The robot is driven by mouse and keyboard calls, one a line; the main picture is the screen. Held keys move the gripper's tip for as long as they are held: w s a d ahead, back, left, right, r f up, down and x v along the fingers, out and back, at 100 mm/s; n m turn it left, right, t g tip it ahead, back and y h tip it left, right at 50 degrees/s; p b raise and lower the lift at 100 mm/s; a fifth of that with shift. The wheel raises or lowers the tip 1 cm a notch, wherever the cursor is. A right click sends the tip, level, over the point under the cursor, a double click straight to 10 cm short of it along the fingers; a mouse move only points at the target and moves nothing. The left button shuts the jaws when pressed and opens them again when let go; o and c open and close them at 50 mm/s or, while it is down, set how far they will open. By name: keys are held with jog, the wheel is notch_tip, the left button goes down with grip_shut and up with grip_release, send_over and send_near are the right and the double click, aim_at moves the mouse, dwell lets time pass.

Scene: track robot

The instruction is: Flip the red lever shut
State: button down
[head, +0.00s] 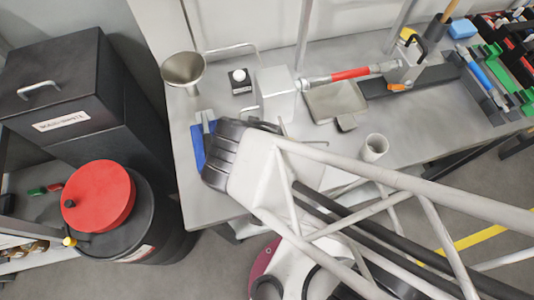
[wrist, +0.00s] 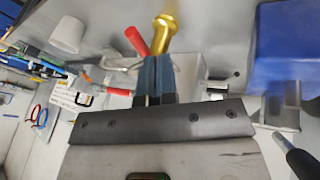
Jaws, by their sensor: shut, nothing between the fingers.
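The red lever (wrist: 136,41) shows in the wrist view, just above and left of my fingertips, tilted beside a brass valve body (wrist: 168,24). My gripper (wrist: 156,60) is shut and empty, its two blue-grey fingers pressed together. The fingertips overlap the lower ends of the lever and the brass part in the picture; I cannot tell whether they touch. In the head view my arm covers this spot, so the lever, the valve and the fingertips are hidden there.
The grey bench holds a metal funnel (head: 184,70), a white box (head: 274,93), a red-sleeved bar (head: 350,74), a shallow tray (head: 335,101) and a white cup (head: 374,147). A blue object (wrist: 286,45) stands right of my gripper. A red-lidded drum (head: 100,195) stands left of the bench.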

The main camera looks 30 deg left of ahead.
jog(key=shift+w+d+f, duration=0.45)
jog(key=shift+d+f, duration=0.15)
jog(key=shift+d, duration=0.15)
jog(key=shift+w+d+f, duration=0.15)
jog(key=shift+w+d, duration=0.1)
jog(key=shift+d, duration=0.25)
jog(key=shift+w+d+f, duration=0.1)
jog(key=shift+w+d, duration=0.15)
jog(key=shift+d, duration=0.25)
jog(key=shift+f, duration=0.1)
jog(key=shift+d+f, duration=0.1)
jog(key=shift+s+a, duration=0.1)
jog(key=shift+a, duration=0.15)
jog(key=shift+s+a, duration=0.1)
jog(key=shift+a, duration=0.35)
